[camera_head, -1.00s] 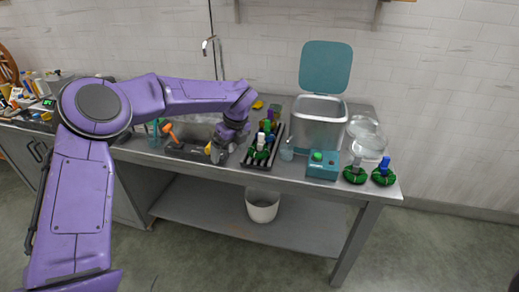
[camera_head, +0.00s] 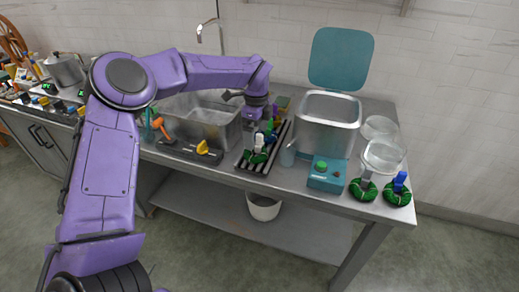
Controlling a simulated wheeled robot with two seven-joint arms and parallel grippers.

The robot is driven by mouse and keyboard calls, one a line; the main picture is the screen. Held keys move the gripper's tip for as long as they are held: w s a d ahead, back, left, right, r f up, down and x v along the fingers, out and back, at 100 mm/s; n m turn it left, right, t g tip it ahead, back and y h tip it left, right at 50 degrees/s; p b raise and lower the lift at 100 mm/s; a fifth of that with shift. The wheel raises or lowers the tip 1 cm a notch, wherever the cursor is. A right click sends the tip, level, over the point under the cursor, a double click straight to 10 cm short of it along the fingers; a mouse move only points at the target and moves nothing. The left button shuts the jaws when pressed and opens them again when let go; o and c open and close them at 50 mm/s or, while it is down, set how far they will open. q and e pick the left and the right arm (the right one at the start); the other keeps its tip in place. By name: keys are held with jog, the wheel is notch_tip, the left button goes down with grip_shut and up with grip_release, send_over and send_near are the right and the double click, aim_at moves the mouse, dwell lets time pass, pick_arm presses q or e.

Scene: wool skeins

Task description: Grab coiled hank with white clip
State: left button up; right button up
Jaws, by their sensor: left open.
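A green coiled hank (camera_head: 255,157) with a white clip (camera_head: 259,141) stands at the near end of a dark slatted rack (camera_head: 243,166) on the bench. My left gripper (camera_head: 254,120) is over the farther part of the rack, behind the white clip, pointing down and open. Its fingertips are small and partly hidden, so I cannot tell whether they touch a hank. My right gripper is not in view.
Two green hanks, with a grey clip (camera_head: 366,177) and a blue clip (camera_head: 400,183), lie farther right. A sink (camera_head: 207,125) is left.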

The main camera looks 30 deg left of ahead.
aim_at(256, 151)
pick_arm(q)
jog(key=f, duration=0.2)
jog(key=f+p, duration=0.1)
jog(key=f, duration=0.1)
jog(key=f+p, duration=0.1)
jog(key=f, duration=0.1)
jog(key=shift+w+a+f, duration=0.1)
jog(key=shift+a+f, duration=0.1)
jog(key=shift+a, duration=0.05)
jog(key=shift+f, duration=0.3)
jog(key=c, duration=0.7)
jog(key=shift+c, duration=0.2)
